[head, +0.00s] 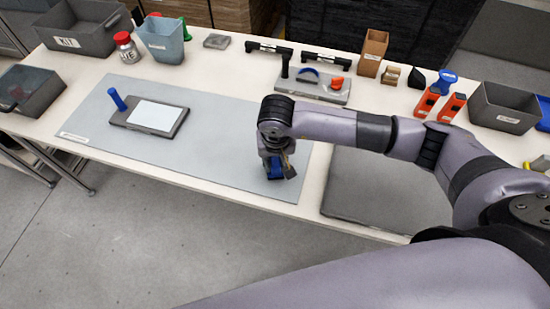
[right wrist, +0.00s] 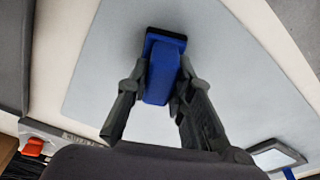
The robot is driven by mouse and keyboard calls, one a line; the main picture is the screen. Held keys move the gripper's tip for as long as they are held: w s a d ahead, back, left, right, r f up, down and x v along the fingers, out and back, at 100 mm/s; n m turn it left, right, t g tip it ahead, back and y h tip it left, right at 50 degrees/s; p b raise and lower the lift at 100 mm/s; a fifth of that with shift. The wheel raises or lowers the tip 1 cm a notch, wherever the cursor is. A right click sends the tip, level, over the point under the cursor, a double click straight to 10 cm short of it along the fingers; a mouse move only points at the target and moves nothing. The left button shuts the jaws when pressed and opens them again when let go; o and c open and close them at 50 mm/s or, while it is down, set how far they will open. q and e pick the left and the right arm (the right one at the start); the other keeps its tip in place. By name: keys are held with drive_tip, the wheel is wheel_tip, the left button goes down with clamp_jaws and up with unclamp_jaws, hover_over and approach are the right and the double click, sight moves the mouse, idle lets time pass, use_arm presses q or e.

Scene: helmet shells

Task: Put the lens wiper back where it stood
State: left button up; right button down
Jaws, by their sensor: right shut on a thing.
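The lens wiper, blue with a black edge, shows between the fingers of my right gripper (right wrist: 161,88) in the right wrist view (right wrist: 160,70). In the head view my right gripper (head: 279,172) is low over the front right part of the grey-blue mat (head: 215,135), and a bit of the blue wiper (head: 273,166) shows beside it. The gripper is shut on the wiper. I cannot tell whether the wiper touches the mat. My left gripper is not in view.
A grey rack (head: 320,90) stands behind my right arm. Bins (head: 500,107) and orange tools (head: 428,102) are at the right. A dark grey mat (head: 365,190) lies right of the gripper.

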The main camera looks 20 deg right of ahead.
sight(276, 166)
drive_tip(key=shift+f, duration=0.25)
drive_tip(key=c, duration=1.4)
unclamp_jaws()
drive_tip(key=shift+r, duration=0.1)
drive_tip(key=shift+r, duration=0.45)
drive_tip(key=r+b, duration=0.1)
drive_tip(key=r, duration=0.2)
drive_tip(key=s+r, duration=0.1)
drive_tip(key=r, duration=0.3)
drive_tip(key=s+r+b, duration=0.1)
drive_tip(key=r, duration=0.3)
drive_tip(key=shift+a+r+b, duration=0.15)
drive_tip(key=shift+b, duration=0.2)
